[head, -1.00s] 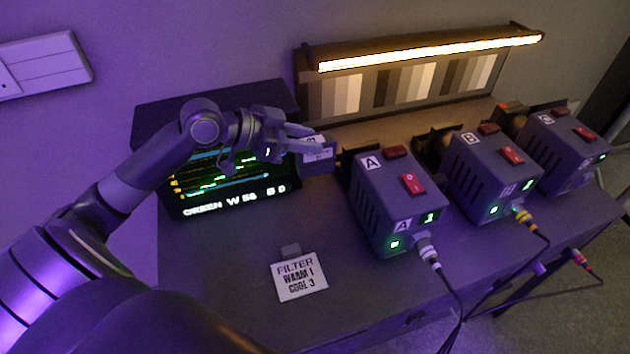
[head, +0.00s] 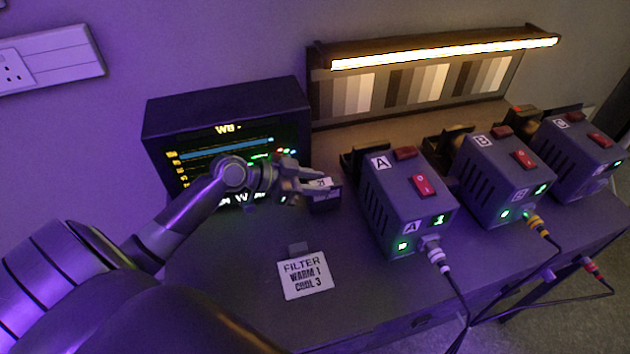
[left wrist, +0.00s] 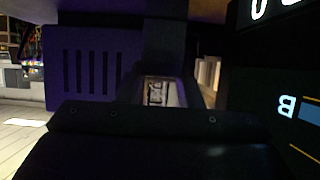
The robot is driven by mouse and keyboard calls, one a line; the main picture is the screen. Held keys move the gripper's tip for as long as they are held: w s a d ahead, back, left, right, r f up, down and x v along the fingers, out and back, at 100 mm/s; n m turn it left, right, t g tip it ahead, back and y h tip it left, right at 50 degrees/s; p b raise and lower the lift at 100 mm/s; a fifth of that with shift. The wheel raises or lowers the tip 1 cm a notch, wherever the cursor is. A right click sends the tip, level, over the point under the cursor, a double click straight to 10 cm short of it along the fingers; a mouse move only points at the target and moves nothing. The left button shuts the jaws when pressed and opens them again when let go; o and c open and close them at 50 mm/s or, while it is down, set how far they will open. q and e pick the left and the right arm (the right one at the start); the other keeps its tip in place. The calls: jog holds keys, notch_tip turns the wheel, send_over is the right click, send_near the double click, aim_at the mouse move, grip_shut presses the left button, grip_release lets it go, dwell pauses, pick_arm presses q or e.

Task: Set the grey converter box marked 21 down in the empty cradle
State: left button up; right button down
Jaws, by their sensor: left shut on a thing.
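My left gripper (head: 308,184) is shut on a small dark grey box (head: 326,203) with a white label on top. It holds the box in front of the monitor's right edge, left of unit A (head: 408,205). The label's print is too small to read as 21. In the left wrist view, a pale label (left wrist: 157,93) shows beyond the dark gripper body. Black open-looking holders stand behind unit A (head: 362,160) and behind unit B (head: 450,142). I cannot tell which one is the empty cradle. My right gripper is not in view.
The monitor (head: 225,120) stands behind my left arm. Units B (head: 497,180) and C (head: 575,160) stand right of A, with cables at the front. A lit lamp bar (head: 445,53) tops the grey chart.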

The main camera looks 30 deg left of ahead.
pick_arm(q)
jog(key=shift+f, duration=0.15)
jog(key=o, duration=1.1)
jog(key=shift+o, duration=0.2)
jog(key=shift+s+r, duration=0.1)
jog(key=shift+r, duration=0.15)
jog(key=v, duration=1.1)
jog(key=shift+s+a+r, duration=0.2)
jog(key=shift+s+a, duration=0.05)
